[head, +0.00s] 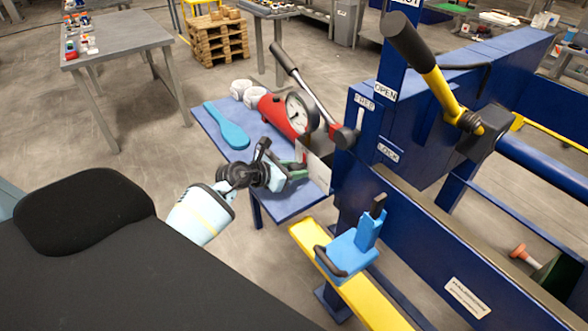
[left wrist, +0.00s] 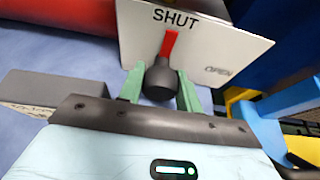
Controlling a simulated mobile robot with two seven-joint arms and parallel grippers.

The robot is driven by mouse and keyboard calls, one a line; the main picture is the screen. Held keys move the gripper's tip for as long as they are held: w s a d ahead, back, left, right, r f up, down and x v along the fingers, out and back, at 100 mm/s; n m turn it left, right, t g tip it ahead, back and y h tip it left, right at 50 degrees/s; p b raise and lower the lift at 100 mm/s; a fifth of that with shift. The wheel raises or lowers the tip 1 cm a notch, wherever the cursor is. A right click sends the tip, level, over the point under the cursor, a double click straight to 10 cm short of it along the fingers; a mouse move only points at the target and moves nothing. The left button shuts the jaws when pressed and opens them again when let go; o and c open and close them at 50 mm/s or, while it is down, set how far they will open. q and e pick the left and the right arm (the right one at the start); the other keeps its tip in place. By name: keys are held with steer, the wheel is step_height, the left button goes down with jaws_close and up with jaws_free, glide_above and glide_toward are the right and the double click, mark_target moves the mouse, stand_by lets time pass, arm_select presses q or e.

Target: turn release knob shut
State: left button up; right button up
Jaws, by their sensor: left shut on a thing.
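The release knob (left wrist: 160,82) is dark, with a red pointer (left wrist: 171,44) on a white plate (left wrist: 222,42). The plate is marked SHUT at its top and OPEN at its right, in the left wrist view. The pointer stands nearly upright, its upper end just below the word SHUT. My left gripper (head: 296,170) is shut on the knob, with one green finger on each side of it. In the head view the plate (head: 319,172) is seen edge-on and the knob is hidden by the gripper. My right gripper is not in view.
The plate adjoins the blue press frame (head: 385,150). A red pump with a gauge (head: 298,112) and a blue paddle (head: 226,126) lie on the blue shelf (head: 290,203). A yellow-handled lever (head: 440,90) rises at right. A blue clamp (head: 350,250) sits on the yellow bar.

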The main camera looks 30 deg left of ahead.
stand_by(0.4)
arm_select(q)
steer(key=o, duration=0.9)
steer(key=shift+o, duration=0.2)
steer(key=shift+v, duration=3.95)
steer(key=shift+a, duration=0.1)
